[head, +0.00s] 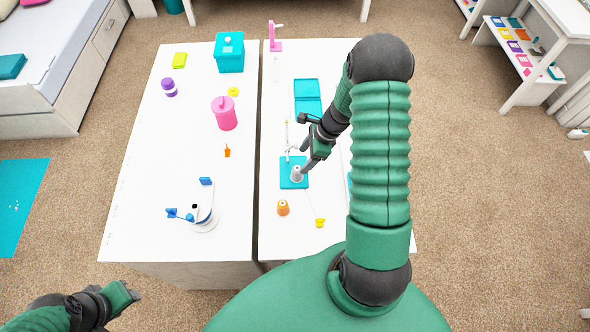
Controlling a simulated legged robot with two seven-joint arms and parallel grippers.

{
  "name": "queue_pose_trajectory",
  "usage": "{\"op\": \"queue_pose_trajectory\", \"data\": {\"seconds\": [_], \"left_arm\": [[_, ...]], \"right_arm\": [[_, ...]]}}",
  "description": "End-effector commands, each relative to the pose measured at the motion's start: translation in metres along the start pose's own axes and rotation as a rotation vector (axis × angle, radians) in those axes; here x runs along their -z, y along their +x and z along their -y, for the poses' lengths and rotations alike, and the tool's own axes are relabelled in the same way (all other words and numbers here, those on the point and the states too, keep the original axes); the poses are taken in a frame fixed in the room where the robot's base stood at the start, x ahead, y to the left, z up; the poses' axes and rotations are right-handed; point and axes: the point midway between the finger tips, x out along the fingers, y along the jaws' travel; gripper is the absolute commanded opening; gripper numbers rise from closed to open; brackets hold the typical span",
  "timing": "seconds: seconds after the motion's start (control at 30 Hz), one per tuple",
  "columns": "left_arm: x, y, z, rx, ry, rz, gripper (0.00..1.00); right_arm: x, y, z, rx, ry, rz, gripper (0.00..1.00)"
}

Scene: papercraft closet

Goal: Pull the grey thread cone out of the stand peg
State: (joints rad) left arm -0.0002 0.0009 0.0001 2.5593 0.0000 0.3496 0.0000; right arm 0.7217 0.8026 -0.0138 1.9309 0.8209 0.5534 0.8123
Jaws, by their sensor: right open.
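The grey thread cone (297,174) stands upright over the teal square base of the stand (287,183), on the right-hand white table. The peg inside the cone is hidden. My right gripper (303,160) is open, with its fingers pointing down close to the upper part of the cone. I cannot tell whether a finger touches it. My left gripper (130,293) is at the lower left, off the front of the left table and far from the stand. Its finger gap is not clear.
An orange spool (283,207) and a small yellow item (320,222) are in front of the stand. A teal open case (307,98) lies behind it. A blue-and-white device (204,215) stands on the left table. A narrow gap (260,150) separates the tables.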

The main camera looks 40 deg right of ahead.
Motion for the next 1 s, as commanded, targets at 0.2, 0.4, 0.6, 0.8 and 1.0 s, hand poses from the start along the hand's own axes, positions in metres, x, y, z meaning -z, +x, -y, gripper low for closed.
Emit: {"op": "queue_pose_trajectory", "data": {"seconds": [0.2,0.4,0.6,0.8,1.0], "left_arm": [[0.002,-0.009,0.0,0.0,-0.001,0.001,0.36],[0.003,-0.012,0.0,0.0,0.0,0.0,0.36],[0.002,-0.011,0.0,0.0,0.0,0.0,0.36],[0.002,-0.011,0.0,0.0,0.0,0.0,0.36],[0.002,-0.011,0.0,0.0,0.0,0.0,0.36]], "right_arm": [[-0.011,0.035,-0.006,-0.028,-0.007,0.013,0.6],[-0.01,0.065,-0.004,-0.024,-0.007,0.01,0.6],[-0.009,0.064,-0.004,-0.019,-0.007,0.009,0.6],[-0.01,0.064,-0.004,-0.019,-0.007,0.008,0.31],[-0.01,0.065,-0.003,-0.021,-0.007,0.009,0.05]]}}
